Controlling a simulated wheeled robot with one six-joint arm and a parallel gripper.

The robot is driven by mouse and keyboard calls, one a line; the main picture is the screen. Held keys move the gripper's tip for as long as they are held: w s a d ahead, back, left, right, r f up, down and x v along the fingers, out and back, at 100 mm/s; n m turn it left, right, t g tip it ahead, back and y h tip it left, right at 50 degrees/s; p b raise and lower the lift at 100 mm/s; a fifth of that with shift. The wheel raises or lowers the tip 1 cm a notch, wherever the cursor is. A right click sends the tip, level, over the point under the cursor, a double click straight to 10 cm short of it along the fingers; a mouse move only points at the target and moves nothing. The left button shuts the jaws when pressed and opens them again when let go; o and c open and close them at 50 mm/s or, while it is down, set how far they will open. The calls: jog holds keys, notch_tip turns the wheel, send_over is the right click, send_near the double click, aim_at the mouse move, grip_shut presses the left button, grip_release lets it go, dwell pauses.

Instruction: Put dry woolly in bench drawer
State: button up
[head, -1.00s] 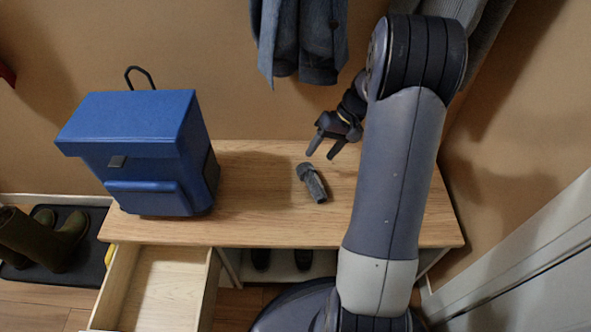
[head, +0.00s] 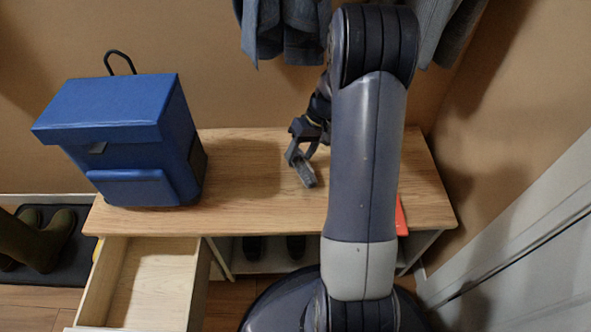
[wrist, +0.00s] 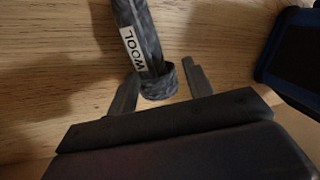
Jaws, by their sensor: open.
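The woolly (head: 305,173) is a small grey bundle lying on the wooden bench top, right of the backpack. In the wrist view the woolly (wrist: 145,45) is dark grey and mottled, with a white label reading WOOL and a looped end. My gripper (head: 303,150) is low over the bench at the woolly's far end. In the wrist view my gripper (wrist: 162,88) is open, with one finger on each side of the looped end. The bench drawer (head: 150,283) is pulled open at the lower left; its visible floor is bare.
A blue backpack (head: 130,140) stands on the left of the bench (head: 250,205). A red item (head: 401,216) shows partly behind my arm. Clothes (head: 285,30) hang above. Shoes (head: 252,248) sit under the bench; boots (head: 40,240) stand on a mat at left.

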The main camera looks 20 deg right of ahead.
aim_at(299, 158)
jog(key=f, duration=0.1)
jog(key=s+a+f, duration=0.1)
jog(key=shift+a+f, duration=0.1)
jog(key=shift+f, duration=0.3)
jog(key=shift+w+f, duration=0.3)
jog(key=shift+w, duration=0.3)
jog(key=shift+d+r, duration=0.2)
jog(key=c, duration=0.6)
jog(key=shift+s+a, duration=0.1)
jog(key=shift+c, duration=0.8)
jog(key=shift+r, duration=0.15)
